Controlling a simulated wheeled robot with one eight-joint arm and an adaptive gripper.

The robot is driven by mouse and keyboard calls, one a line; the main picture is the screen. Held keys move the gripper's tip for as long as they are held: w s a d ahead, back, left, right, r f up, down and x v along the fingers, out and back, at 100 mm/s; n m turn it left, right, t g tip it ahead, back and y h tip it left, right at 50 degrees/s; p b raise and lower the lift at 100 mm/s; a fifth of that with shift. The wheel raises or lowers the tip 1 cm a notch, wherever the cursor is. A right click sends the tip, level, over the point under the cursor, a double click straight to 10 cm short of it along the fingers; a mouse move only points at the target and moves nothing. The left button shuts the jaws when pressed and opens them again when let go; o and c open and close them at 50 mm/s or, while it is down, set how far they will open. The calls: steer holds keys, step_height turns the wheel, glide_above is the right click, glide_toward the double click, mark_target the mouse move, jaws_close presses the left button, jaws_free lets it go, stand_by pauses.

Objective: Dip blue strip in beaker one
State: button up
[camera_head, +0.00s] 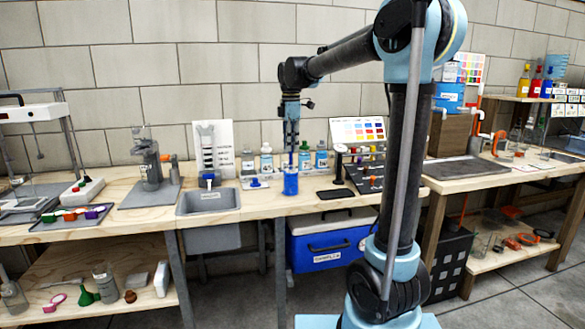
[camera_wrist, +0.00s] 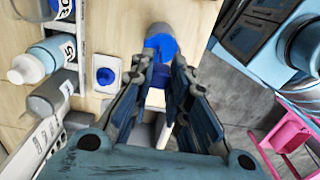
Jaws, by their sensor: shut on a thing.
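My gripper (camera_head: 290,150) points down over the middle bench in the head view. In the wrist view its two dark fingers (camera_wrist: 160,78) reach up the picture and close on a dark blue piece (camera_wrist: 159,74), which looks like the blue strip. A small beaker with bright blue in it (camera_head: 291,184) stands on the bench directly below the gripper. In the wrist view its blue inside and clear rim (camera_wrist: 161,43) lie just beyond the fingertips. The strip's lower end lines up with the beaker, but I cannot tell whether it touches the liquid.
A white card with a blue round piece (camera_head: 255,183) lies left of the beaker. The grey sink (camera_head: 208,203) is farther left. Several labelled bottles (camera_head: 266,159) stand behind. A black pad (camera_head: 335,194) and a dark rack (camera_head: 366,180) are to the right.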

steer(key=shift+r, duration=2.65)
steer(key=shift+r, duration=2.5)
